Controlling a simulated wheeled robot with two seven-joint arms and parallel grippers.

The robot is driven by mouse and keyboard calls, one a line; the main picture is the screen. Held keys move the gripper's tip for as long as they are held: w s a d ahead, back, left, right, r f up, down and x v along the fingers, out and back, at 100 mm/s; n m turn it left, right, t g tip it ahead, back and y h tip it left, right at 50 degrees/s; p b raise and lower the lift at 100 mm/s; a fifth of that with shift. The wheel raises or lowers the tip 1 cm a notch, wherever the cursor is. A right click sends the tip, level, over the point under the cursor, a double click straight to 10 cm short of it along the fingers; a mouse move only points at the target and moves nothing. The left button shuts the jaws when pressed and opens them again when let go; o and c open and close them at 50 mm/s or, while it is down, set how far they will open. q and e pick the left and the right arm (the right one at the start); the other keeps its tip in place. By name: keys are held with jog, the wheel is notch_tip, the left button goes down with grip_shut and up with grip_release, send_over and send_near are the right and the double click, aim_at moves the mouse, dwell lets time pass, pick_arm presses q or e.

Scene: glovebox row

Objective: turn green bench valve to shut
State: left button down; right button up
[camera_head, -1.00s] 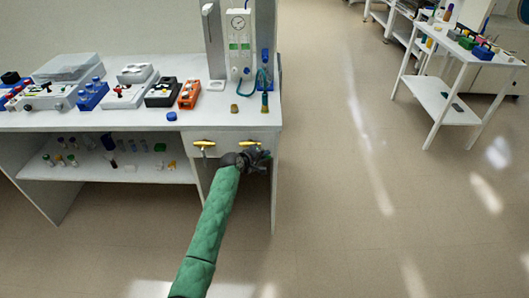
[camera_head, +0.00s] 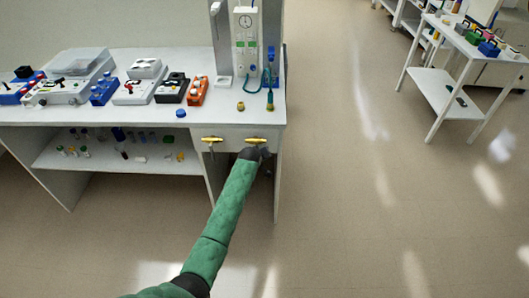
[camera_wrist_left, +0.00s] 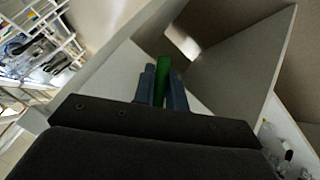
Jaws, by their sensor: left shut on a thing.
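Two yellow valve bodies sit on the bench's front panel, a left one (camera_head: 212,139) and a right one (camera_head: 256,140). My left gripper (camera_head: 265,154) is just below the right one, at the end of my green-sleeved arm. In the left wrist view a green bar-shaped handle (camera_wrist_left: 163,88) stands between the two grey-blue fingers, and the gripper is shut on it. In the head view the handle is hidden by my gripper and wrist. How far the valve is turned cannot be told. My right gripper is in neither view.
The white bench (camera_head: 150,118) carries boxed instruments, a gauge panel (camera_head: 245,45) and small fittings. Its lower shelf (camera_head: 110,155) holds small vials. A white side table (camera_head: 445,95) stands at the right. The floor between is clear.

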pick_arm(q)
jog(key=shift+a+y, duration=0.2)
jog(key=shift+y, duration=0.2)
jog(key=shift+a+f+m+y, duration=0.2)
jog(key=shift+a+m+y, duration=0.4)
jog(key=shift+y, duration=0.3)
jog(key=shift+a+f+m+y, duration=0.15)
jog(key=shift+a+m+y, duration=0.45)
jog(key=shift+y, duration=0.3)
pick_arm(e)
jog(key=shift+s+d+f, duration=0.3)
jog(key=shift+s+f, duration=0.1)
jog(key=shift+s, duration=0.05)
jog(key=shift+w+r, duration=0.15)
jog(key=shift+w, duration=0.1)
pick_arm(q)
jog(key=c, duration=1.4)
grip_release()
jog(key=shift+c, duration=0.2)
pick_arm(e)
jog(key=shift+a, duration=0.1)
